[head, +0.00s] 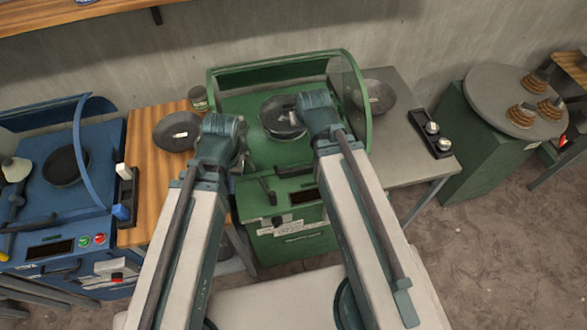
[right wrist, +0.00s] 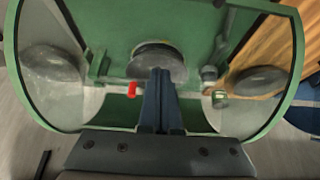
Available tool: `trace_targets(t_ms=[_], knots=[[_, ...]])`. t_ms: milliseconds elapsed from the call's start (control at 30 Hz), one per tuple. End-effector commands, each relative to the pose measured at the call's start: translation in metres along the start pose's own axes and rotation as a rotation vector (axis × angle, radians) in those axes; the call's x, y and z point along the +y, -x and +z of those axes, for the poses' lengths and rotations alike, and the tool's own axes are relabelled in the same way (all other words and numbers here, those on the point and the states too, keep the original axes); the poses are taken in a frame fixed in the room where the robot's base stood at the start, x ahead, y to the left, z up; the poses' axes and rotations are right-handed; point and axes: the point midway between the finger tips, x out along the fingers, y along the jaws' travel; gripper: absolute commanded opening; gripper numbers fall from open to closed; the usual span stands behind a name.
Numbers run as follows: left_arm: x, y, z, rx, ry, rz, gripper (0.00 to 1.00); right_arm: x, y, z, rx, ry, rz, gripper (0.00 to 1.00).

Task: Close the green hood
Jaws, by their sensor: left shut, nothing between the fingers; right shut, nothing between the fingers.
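The green hood (head: 278,63) has clear panels in a green frame. It stands raised at the back and sides of the green machine (head: 292,154), with its front open. A dark round disc (head: 272,118) sits inside the machine. My right gripper (head: 285,116) is over the machine, beside the disc in the picture. In the right wrist view its fingers (right wrist: 161,78) are together and empty, and the hood's curved frame (right wrist: 294,70) surrounds them. My left gripper (head: 246,162) is at the machine's left front; its fingertips are hard to make out, and it holds nothing visible.
Dark bowls stand on the wooden table (head: 146,195) at left and the grey table (head: 405,115) at right. A blue machine (head: 92,195) with its own hood is further left. A black box with knobs (head: 431,140) lies on the grey table. A round table (head: 490,90) holds several brown pieces.

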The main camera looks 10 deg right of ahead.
Motion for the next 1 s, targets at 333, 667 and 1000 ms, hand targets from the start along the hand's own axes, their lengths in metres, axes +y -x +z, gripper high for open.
trace_targets(t_ms=[333,667,1000], knots=[[-0.004,0.039,0.002,0.000,0.007,0.002,0.00,0.000,0.035,-0.018,-0.001,0.000,0.000,0.00],[-0.004,0.045,0.003,0.000,0.009,0.002,0.00,0.000,0.040,-0.021,-0.001,0.000,0.000,0.00],[-0.004,0.044,0.003,0.000,0.009,0.002,0.00,-0.001,0.039,-0.020,-0.003,0.001,0.000,0.00]])
